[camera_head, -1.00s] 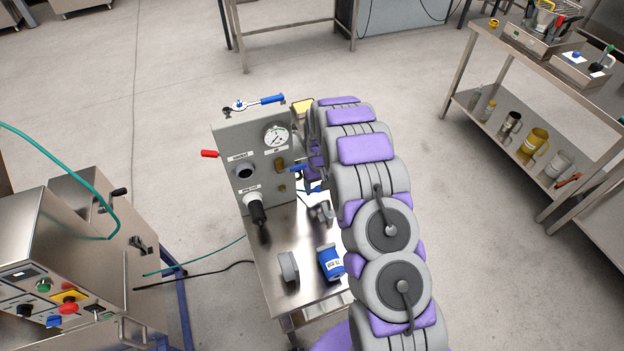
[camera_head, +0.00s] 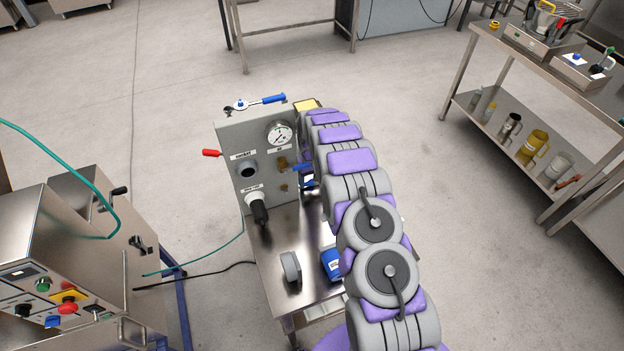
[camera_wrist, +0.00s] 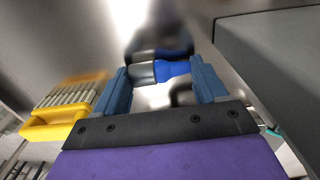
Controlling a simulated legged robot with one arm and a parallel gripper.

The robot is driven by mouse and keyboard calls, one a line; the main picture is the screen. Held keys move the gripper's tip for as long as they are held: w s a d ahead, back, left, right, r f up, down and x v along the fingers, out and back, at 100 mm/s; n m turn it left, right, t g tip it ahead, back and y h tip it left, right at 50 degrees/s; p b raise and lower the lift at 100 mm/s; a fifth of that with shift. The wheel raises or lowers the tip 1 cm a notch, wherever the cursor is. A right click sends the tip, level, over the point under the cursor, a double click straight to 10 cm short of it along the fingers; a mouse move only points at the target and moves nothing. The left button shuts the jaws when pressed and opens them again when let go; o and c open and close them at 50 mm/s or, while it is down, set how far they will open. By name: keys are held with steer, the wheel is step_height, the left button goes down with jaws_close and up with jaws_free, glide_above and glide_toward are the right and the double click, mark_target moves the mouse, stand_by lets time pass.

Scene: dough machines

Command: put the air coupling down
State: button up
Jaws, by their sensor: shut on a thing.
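The air coupling (camera_wrist: 170,71), a short blue and silver cylinder, lies crosswise between the two blue-grey fingers of my gripper (camera_wrist: 160,72) in the wrist view. My gripper is shut on it. A blurred dark and shiny shape lies just beyond it; I cannot tell whether they touch. In the head view my arm reaches to the right side of the grey panel (camera_head: 227,165) and hides most of the gripper and the coupling.
A yellow holder (camera_wrist: 52,126) with several rods shows in the wrist view. A shelved bench (camera_head: 500,95) stands at right.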

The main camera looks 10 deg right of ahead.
steer(key=o, duration=1.1)
steer(key=shift+d+f, duration=0.1)
steer(key=shift+d, duration=0.15)
steer(key=shift+c, duration=0.2)
steer(key=shift+a, duration=0.1)
steer(key=shift+a+r, duration=0.1)
steer(key=shift+r, duration=0.3)
step_height(320, 180, up, 11)
steer(key=p, duration=0.1)
steer(key=shift+r, duration=0.2)
steer(key=shift+s, duration=0.1)
